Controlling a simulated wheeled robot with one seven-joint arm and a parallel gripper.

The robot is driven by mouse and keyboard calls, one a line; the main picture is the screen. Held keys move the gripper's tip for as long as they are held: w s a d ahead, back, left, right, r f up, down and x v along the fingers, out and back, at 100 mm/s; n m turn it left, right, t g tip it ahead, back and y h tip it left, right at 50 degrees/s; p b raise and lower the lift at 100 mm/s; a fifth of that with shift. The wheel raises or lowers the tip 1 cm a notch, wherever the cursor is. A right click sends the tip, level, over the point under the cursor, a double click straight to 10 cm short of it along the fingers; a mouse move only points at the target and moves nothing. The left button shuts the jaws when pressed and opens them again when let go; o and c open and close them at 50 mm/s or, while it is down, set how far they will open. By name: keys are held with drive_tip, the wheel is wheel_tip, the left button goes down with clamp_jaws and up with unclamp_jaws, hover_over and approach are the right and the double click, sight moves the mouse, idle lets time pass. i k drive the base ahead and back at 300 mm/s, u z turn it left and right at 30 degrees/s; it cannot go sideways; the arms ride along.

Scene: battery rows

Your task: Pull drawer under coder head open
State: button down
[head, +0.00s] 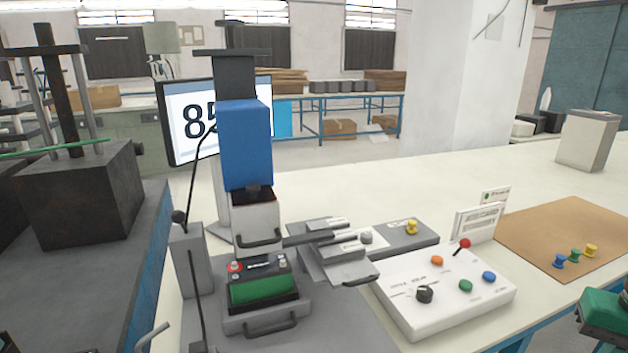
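The coder head looks to be the blue block (245,140) on a dark column with a flat top plate. Directly below it is a pale box (256,215) with a dark bar handle (259,242) on its front. Lower and nearer, a grey tray (240,327) with its own bar handle (270,326) carries a green and black battery (262,287) with a red terminal. I cannot tell for sure which of these two handled parts is the drawer. My gripper is not in view.
A white control box (440,315) with coloured knobs and a red-tipped lever stands to the right. Grey plates (335,262) lie between. A brown mat (560,225) holds several coloured pegs. A monitor (185,95) stands behind, and a dark press block (80,195) at left.

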sight(245, 317)
drive_tip(key=u, duration=0.05)
drive_tip(key=k, duration=1)
drive_tip(key=u, duration=0.65)
drive_tip(key=i, duration=0.85)
drive_tip(key=z, duration=0.05)
